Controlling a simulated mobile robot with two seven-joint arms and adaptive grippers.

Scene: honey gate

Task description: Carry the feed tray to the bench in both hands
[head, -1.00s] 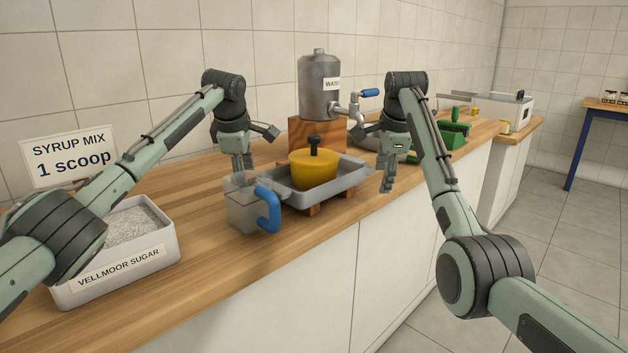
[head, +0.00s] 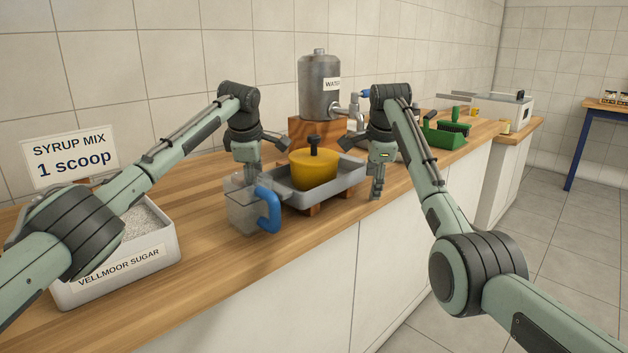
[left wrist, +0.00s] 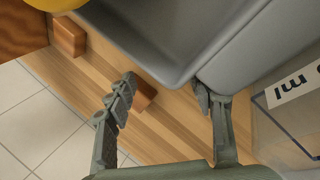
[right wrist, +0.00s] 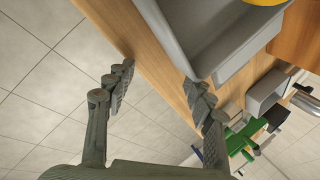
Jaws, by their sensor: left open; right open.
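The grey feed tray (head: 345,184) rests on small wooden blocks (head: 312,210) on the counter and holds a yellow rounded pot (head: 314,170) with a black knob. My left gripper (head: 252,168) is open at the tray's left end, its fingers partly hidden behind the clear jug. In the left wrist view the tray wall (left wrist: 160,45) is just beyond my open fingers (left wrist: 165,95). My right gripper (head: 377,182) is open, fingers down, by the tray's right end. In the right wrist view the tray corner (right wrist: 185,45) is close to one fingertip (right wrist: 158,80). Contact is unclear at both.
The clear jug with a blue handle (head: 268,208) stands close to the tray's left end. A sugar bin (head: 150,262) is at the front left. A metal water urn (head: 318,90) stands behind, a green caddy (head: 440,138) to the right. A blue-legged bench (head: 574,150) stands far right.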

